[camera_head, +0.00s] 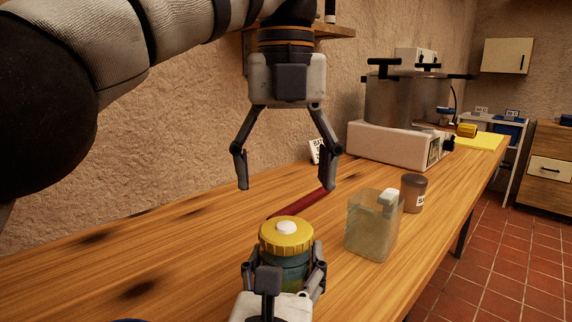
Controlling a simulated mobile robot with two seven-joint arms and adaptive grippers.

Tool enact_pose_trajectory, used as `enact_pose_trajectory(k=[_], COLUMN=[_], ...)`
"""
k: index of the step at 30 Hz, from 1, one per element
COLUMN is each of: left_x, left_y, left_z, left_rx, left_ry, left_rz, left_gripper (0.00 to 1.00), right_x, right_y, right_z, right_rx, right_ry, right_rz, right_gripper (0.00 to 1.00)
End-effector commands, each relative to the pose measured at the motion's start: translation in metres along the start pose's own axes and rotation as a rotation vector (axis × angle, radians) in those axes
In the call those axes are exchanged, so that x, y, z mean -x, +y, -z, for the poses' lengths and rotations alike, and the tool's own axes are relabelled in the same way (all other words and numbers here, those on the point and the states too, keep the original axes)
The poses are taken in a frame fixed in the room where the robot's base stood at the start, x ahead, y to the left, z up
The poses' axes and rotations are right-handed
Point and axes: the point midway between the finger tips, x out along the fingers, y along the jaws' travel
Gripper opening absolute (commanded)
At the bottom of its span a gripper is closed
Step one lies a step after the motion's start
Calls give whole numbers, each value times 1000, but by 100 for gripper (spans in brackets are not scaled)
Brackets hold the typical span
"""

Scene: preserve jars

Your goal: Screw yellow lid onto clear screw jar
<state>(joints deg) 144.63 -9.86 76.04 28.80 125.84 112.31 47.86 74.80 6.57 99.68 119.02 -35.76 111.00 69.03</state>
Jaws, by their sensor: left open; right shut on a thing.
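The yellow lid (286,236) sits on top of the clear screw jar (290,268), which looks bluish-green below the lid. I cannot tell how tightly the lid is seated. A small white round spot shows in the middle of the lid. My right gripper (284,276) is shut on the jar, with a finger on each side of its body, and hides the lower part of the jar. My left gripper (285,187) is open and empty, pointing down above the lid, clear of it.
A translucent greenish container (370,232) with a white item at its rim stands right of the jar. A brown labelled jar (414,193) is behind it. A dark red bar (303,203) lies behind the lid. A large metal pot (405,101) stands on a white unit further back. The wooden counter (190,240) at left is clear.

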Motion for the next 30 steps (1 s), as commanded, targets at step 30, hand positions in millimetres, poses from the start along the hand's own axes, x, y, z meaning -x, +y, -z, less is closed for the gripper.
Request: enact_pose_trajectory(k=[30], left_x=[-60], left_y=[0], left_z=[-1], left_rx=[278], left_ry=[-10], left_rz=[2], left_gripper=[77], right_x=[0], right_y=[0], right_z=[0], right_rx=[0], right_ry=[0], right_rz=[0], right_gripper=[0])
